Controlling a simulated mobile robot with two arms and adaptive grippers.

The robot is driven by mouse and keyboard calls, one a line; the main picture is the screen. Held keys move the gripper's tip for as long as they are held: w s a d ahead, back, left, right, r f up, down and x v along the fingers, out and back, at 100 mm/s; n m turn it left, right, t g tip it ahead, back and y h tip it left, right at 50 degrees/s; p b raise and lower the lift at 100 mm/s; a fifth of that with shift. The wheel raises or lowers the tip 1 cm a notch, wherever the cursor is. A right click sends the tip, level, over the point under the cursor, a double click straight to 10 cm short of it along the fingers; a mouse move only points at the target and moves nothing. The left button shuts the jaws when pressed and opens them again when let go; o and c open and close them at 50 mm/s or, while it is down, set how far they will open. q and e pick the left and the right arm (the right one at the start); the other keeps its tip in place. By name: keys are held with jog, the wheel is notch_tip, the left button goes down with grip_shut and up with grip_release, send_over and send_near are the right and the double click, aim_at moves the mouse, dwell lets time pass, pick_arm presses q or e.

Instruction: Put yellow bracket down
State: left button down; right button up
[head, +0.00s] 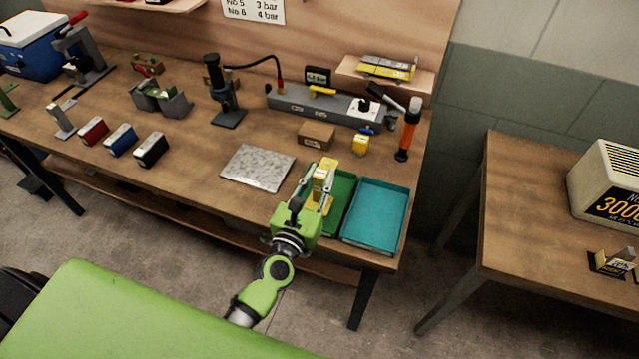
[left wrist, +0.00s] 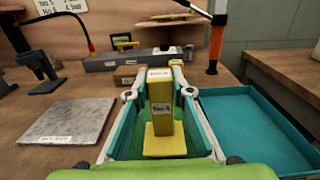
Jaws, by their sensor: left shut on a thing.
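The yellow bracket (left wrist: 160,110) has an upright block with a small label and a flat foot. My left gripper (head: 316,190) is shut on the yellow bracket, which also shows in the head view (head: 322,178). In the left wrist view the two fingers of the left gripper (left wrist: 159,92) stand on either side of the bracket's upright part. The bracket is over the green tray (head: 343,190). I cannot tell whether its foot touches the tray floor. My right gripper is not in view.
A teal tray (head: 375,212) stands right of the green tray. A grey speckled plate (head: 258,168) lies to the left. Behind are a cardboard box (head: 316,135), a small yellow block (head: 360,145) and an orange-handled tool (head: 408,130). The bench front left of the plate is clear.

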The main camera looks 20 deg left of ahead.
pick_arm(q)
jog(key=shift+f, duration=0.6)
jog(key=shift+a+f, duration=0.2)
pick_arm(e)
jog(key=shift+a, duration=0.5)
pick_arm(q)
jog(key=shift+d, duration=0.1)
jog(key=shift+f, duration=0.1)
jog(key=c, duration=2)
grip_release()
jog(key=shift+o, duration=1.1)
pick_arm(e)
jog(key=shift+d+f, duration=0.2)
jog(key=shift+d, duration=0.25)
